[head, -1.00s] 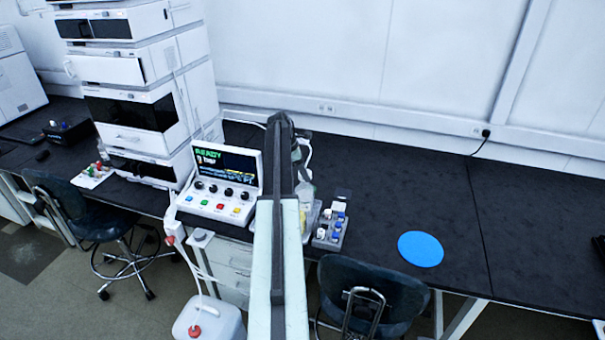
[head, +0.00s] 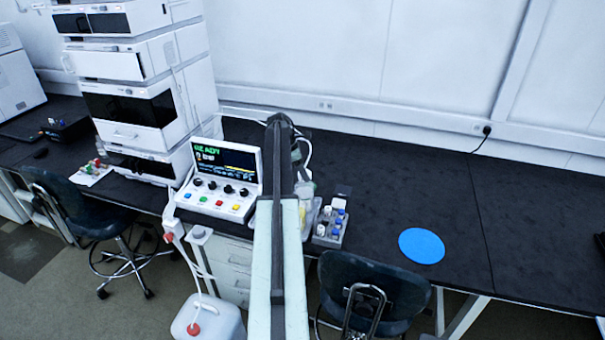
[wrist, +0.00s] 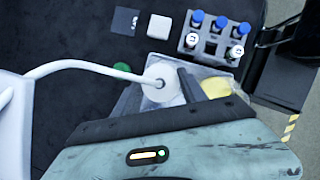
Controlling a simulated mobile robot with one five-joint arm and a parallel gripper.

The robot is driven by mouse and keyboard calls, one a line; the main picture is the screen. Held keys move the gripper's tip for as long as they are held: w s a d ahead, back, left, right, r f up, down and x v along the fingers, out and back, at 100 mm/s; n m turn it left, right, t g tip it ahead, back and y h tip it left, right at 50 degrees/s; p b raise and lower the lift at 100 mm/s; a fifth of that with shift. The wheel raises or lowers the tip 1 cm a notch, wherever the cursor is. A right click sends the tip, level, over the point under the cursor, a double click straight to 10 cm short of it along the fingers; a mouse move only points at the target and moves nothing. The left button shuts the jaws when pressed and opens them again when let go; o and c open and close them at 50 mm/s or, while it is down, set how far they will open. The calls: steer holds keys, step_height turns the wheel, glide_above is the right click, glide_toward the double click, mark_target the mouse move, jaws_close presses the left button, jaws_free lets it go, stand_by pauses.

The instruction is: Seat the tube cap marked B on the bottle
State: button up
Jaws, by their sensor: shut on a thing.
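A white round tube cap (wrist: 160,84) with a white tube running off to the left is between the fingers of my gripper (wrist: 158,95) in the wrist view. My gripper is shut on it; no letter B can be read on it. A clear tray (wrist: 155,62) lies below the cap, with a yellow-topped item (wrist: 216,87) at its right. A clear bottle (head: 305,190) shows partly behind my arm in the head view. Below the cap the bottle is mostly hidden, so I cannot tell whether they touch.
A grey rack (head: 329,231) with blue and white capped vials stands right of the tray. A control box (head: 222,185) with a lit screen is to the left. A blue disc (head: 421,246) lies on the black bench, clear around it. A white jug (head: 208,318) stands below.

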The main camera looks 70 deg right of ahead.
steer(key=shift+f, duration=0.1)
steer(key=shift+f+b, duration=0.4)
steer(key=shift+f, duration=0.05)
steer(key=o, duration=1.5)
steer(key=shift+r, duration=0.1)
steer(key=o, duration=0.4)
step_height(320, 180, up, 7)
steer(key=p, duration=0.7)
steer(key=shift+r, duration=0.1)
